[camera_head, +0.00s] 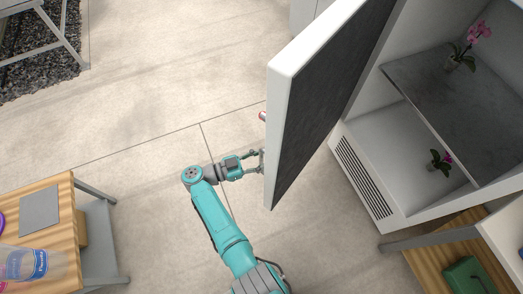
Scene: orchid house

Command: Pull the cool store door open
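The cool store door (325,75) stands open, white at its edge with a dark inner face, swung well out from the cabinet. The cool store (358,178) is white with a vent grille low on its front, and its inside is exposed at the right. My gripper (260,161) is at the left, outer side of the door, near its lower part. The fingertips reach the door's edge and are partly hidden by it. A small reddish tip (262,116), perhaps a handle end, shows beside the door above my gripper. Whether the fingers touch or hold anything is unclear.
Inside the cool store, a grey shelf (425,95) bears a pink orchid (479,33), with another orchid (441,160) below. A wooden bench (62,225) with bottles stands lower left. A wooden table (430,268) with a green box (468,277) is lower right. Floor left of the door is clear.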

